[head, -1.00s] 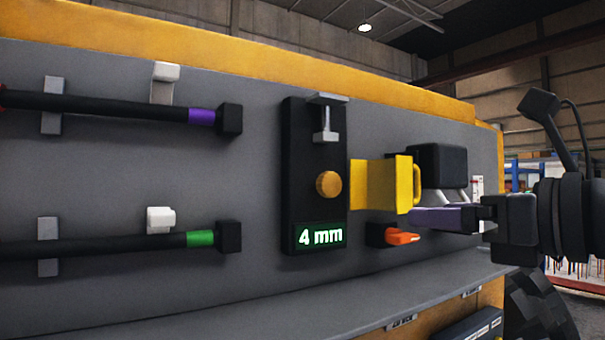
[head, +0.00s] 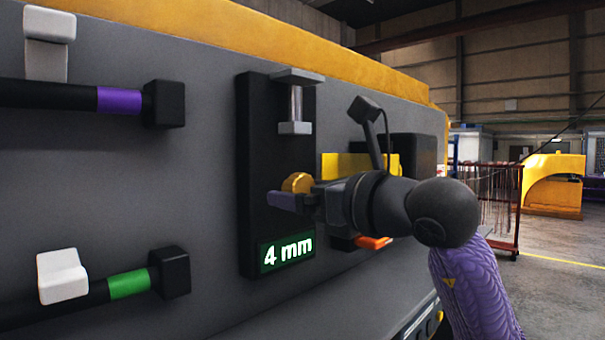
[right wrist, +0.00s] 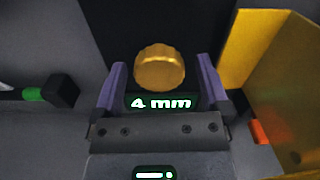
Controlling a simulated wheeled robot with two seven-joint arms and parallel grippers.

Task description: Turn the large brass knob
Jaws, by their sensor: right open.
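The brass knob (head: 297,183) is a round, ridged knob on a black upright panel (head: 262,130), above a green "4 mm" display (head: 286,251). In the head view its lower part is hidden by my right gripper (head: 290,201). In the right wrist view the knob (right wrist: 159,67) shows whole, between the tips of the two purple fingers of my right gripper (right wrist: 160,85). There is a gap on each side of the knob, and the fingers are open. I cannot tell how deep the knob sits between them. My left gripper is not in view.
A yellow bracket (head: 376,165) stands out right of the knob, close to my right wrist, and an orange lever (head: 373,243) is below it. A metal clamp piece (head: 296,100) is above the knob. Black bars with purple (head: 119,100) and green (head: 130,283) bands are at left.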

